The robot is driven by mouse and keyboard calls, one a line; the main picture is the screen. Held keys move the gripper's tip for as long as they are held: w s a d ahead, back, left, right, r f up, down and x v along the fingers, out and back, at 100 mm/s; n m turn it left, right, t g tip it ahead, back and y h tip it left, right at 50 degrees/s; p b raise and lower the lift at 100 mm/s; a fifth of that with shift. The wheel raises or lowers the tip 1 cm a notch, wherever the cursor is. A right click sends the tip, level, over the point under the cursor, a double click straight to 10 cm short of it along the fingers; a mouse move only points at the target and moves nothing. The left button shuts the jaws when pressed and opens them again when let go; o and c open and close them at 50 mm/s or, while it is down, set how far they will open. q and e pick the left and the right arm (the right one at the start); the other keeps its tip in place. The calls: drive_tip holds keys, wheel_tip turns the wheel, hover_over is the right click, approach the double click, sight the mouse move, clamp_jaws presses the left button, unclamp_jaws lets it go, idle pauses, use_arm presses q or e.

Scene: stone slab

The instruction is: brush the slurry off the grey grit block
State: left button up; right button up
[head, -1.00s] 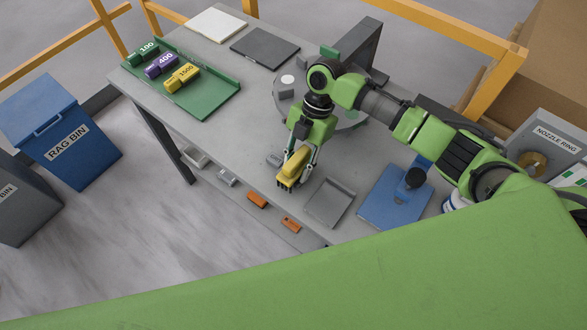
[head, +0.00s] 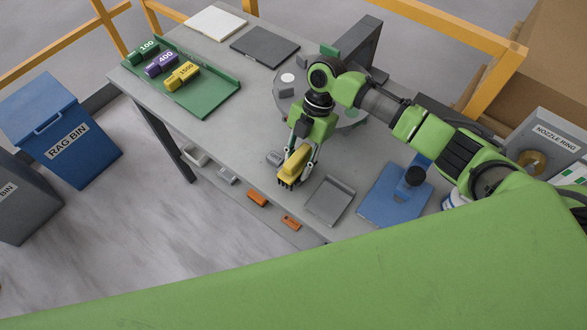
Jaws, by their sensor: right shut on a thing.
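My right gripper (head: 302,150) is shut on a yellow brush (head: 293,165) with dark bristles pointing down. It holds the brush over the front part of the grey table. A small grey block (head: 275,158), which looks like the grit block, lies just left of the brush near the table's front edge. I cannot make out slurry on it at this size. Whether the bristles touch the table or anything else is not clear. My left gripper is not in view.
A grey tray (head: 345,188) lies right of the brush, then a blue stand (head: 378,212). A round plate (head: 349,128) is behind the gripper. Orange pieces (head: 257,198) sit below the front edge.

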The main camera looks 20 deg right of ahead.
drive_tip(key=shift+w+d, duration=0.4)
drive_tip(key=shift+d, duration=0.1)
drive_tip(key=shift+s+a+r, duration=0.1)
drive_tip(key=shift+s+a, duration=0.25)
drive_tip(key=shift+a, duration=0.1)
drive_tip(key=shift+s+a+f+p, duration=0.25)
drive_tip(key=shift+s+a+p, duration=0.35)
drive_tip(key=shift+s+a, duration=0.15)
drive_tip(key=shift+w+d+r+b, duration=0.2)
drive_tip(key=shift+w+d+b, duration=0.2)
drive_tip(key=shift+w+d, duration=0.8)
drive_tip(key=shift+s+a+p, duration=0.35)
drive_tip(key=shift+s, duration=0.05)
drive_tip(key=shift+s+a+f+p, duration=0.1)
drive_tip(key=shift+s+a+p, duration=0.35)
drive_tip(key=shift+s+a, duration=0.3)
drive_tip(key=shift+w+d+b, duration=0.55)
drive_tip(key=shift+w+d, duration=0.45)
drive_tip(key=shift+d, duration=0.1)
drive_tip(key=shift+s+a+p, duration=0.35)
drive_tip(key=shift+a+p, duration=0.05)
drive_tip(key=shift+s+a+p, duration=0.4)
drive_tip(key=shift+s+a, duration=0.2)
drive_tip(key=shift+a, duration=0.2)
drive_tip(key=shift+w+d+b, duration=0.6)
drive_tip(key=shift+w+d, duration=0.35)
drive_tip(key=shift+d, duration=0.25)
